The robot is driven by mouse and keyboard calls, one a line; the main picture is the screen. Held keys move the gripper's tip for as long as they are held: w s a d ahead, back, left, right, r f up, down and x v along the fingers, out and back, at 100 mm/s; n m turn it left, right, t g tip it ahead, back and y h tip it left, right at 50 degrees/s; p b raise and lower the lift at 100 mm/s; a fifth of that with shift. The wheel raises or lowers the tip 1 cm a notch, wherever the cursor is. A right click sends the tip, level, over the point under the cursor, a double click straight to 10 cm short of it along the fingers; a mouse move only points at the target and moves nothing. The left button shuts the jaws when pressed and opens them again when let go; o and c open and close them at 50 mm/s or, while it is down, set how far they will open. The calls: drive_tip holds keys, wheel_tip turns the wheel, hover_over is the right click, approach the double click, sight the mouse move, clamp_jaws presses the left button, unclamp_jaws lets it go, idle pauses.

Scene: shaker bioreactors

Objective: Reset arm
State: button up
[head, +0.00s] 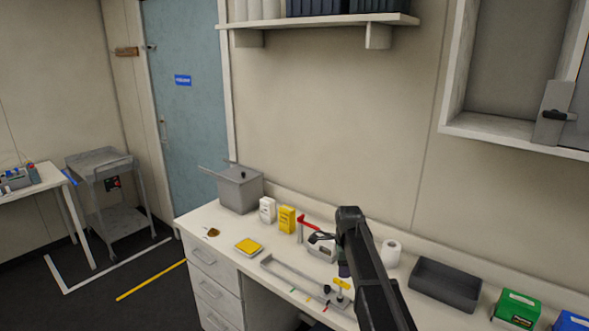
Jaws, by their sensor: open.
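My black arm rises from the bottom of the head view and bends down over the white bench. My gripper (315,238) appears as a small dark shape left of the arm, in front of a white device (322,252). Its jaws are open, and I see nothing held between them. The fingers are too small to make out clearly. A red handle (308,222) stands close beside it. I cannot tell whether the gripper touches the handle or the device. My arm hides part of the bench behind it.
The bench (222,258) holds a grey lidded bin (240,190), white (267,210) and yellow (287,219) boxes, a yellow pad (249,246), a metal frame (290,279), a white roll (391,252), a dark tray (445,284) and a green box (517,309). A shelf (320,20) hangs above.

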drive_tip(key=s+f+n+b, duration=0.2)
drive_tip(key=s+n, duration=0.7)
drive_tip(key=s, duration=0.4)
drive_tip(key=s+f+n+b, duration=0.1)
drive_tip(key=s+n+b, duration=0.1)
drive_tip(key=s+n, duration=0.8)
drive_tip(key=s, duration=0.4)
drive_tip(key=shift+s+a+f, duration=0.15)
drive_tip(key=shift+a+f, duration=0.2)
drive_tip(key=shift+f, duration=0.05)
